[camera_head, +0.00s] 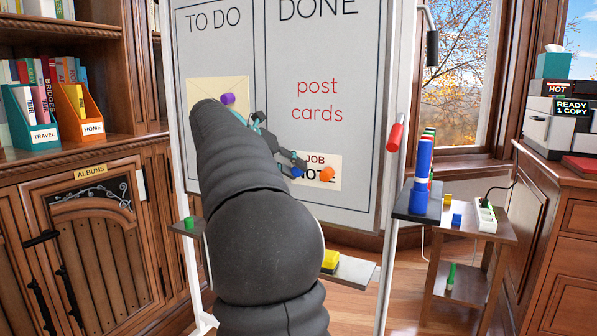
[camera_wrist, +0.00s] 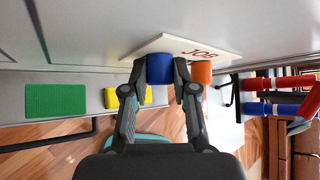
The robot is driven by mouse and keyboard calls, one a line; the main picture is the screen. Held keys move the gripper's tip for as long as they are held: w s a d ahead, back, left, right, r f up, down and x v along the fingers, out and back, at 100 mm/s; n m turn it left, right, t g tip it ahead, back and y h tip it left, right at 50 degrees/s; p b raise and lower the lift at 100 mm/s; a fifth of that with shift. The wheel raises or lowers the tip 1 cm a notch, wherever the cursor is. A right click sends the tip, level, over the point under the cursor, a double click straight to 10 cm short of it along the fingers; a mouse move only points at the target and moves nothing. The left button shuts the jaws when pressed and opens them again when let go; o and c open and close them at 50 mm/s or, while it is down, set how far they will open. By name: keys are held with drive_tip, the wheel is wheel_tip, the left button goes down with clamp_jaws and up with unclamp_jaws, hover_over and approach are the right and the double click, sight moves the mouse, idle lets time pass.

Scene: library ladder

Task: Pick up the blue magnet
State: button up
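The blue magnet (camera_wrist: 160,68) sits at the edge of the white JOB card in the wrist view. It shows as a small blue patch in the head view (camera_head: 297,172), partly hidden by my fingers. My gripper (camera_wrist: 160,75) has one finger on each side of the magnet, with no clear gap visible. In the head view my gripper (camera_head: 291,162) reaches the whiteboard's DONE side. The JOB card (camera_head: 333,186) lies on the board.
An orange magnet (camera_wrist: 202,73) sits close beside my right finger. A purple magnet (camera_head: 228,99) is on an envelope (camera_head: 205,91). A yellow block (camera_head: 330,260) and green block (camera_head: 188,223) rest on the board's tray. A red cylinder (camera_head: 395,137) is at the board's right edge.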

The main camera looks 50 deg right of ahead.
drive_tip(key=shift+r, duration=0.15)
drive_tip(key=r+p, duration=0.1)
drive_tip(key=r, duration=0.2)
drive_tip(key=r+p, duration=0.2)
drive_tip(key=r, duration=0.1)
drive_tip(key=shift+a+r, duration=0.2)
drive_tip(key=shift+r, duration=0.15)
drive_tip(key=s+a, duration=0.3)
drive_tip(key=a, duration=0.8)
drive_tip(key=s+a+b, duration=0.1)
drive_tip(key=s+a, duration=0.3)
drive_tip(key=a, duration=0.8)
drive_tip(key=shift+a, duration=0.3)
drive_tip(key=shift+f, duration=0.15)
